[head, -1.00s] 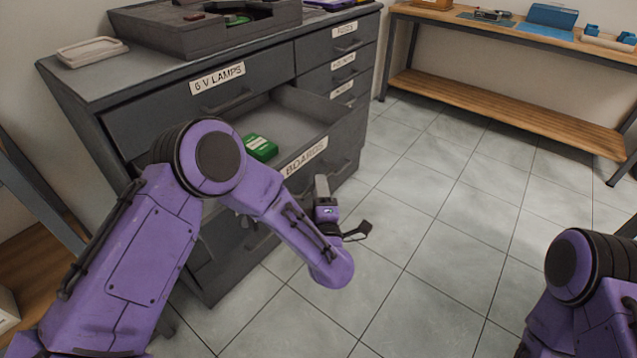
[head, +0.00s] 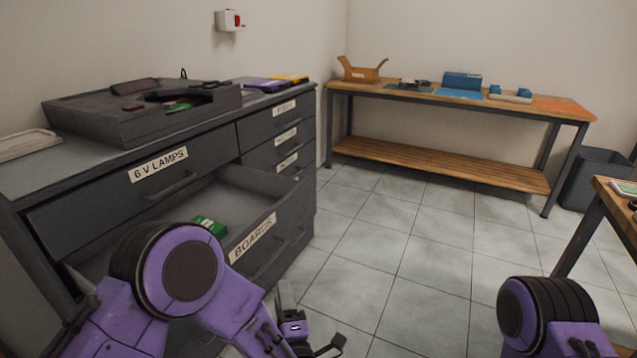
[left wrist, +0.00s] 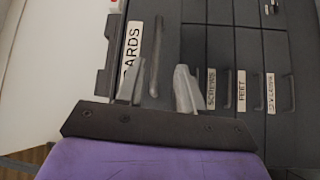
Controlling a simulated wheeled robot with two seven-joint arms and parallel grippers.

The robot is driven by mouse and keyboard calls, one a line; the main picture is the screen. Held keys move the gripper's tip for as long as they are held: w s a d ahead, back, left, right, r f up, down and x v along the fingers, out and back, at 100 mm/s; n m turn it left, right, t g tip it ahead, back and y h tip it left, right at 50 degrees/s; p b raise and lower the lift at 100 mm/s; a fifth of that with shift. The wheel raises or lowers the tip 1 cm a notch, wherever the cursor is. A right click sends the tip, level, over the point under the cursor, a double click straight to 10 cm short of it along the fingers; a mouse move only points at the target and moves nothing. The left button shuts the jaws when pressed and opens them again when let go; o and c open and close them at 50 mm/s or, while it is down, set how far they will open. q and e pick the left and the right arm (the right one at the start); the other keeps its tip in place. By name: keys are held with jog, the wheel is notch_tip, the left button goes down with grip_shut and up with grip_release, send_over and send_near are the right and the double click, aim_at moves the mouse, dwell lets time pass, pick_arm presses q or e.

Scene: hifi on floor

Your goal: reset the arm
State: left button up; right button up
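My left arm (head: 185,275) comes in from the lower left, in front of the open drawer. My left gripper is cut by the bottom edge of the head view, with a grey finger (head: 286,297) showing in front of the drawer cabinet. In the left wrist view the left gripper's two fingers (left wrist: 157,82) stand apart with nothing between them, facing the cabinet front. Part of my right arm (head: 545,312) shows at the lower right; its gripper is out of view.
The drawer labelled BOARDS (head: 252,238) stands open with a green item (head: 210,226) inside. A grey tray (head: 140,118) sits on the cabinet top. A wooden bench (head: 440,176) stands at the back, a bin (head: 592,180) beside it. The tiled floor (head: 390,235) between is clear.

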pick_arm(q)
jog(key=s+a+f+m+g+h+p, duration=0.35)
jog(key=s+f+m+g+h, duration=0.3)
jog(key=f+m, duration=0.5)
jog(key=s+a+f+g+y+p, duration=0.1)
jog(key=s+a+g, duration=0.3)
jog(key=s+a, duration=0.4)
jog(key=s+a+f+m+g+y+p, duration=0.1)
jog(key=s+a, duration=0.6)
jog(key=s, duration=0.8)
notch_tip(320, 180, down, 3)
jog(key=g+y+p, duration=0.1)
jog(key=g+p, duration=0.2)
jog(key=shift+s+a+r, duration=0.15)
jog(key=shift+s+a, duration=0.05)
jog(key=shift+a, duration=0.15)
jog(key=shift+m, duration=0.25)
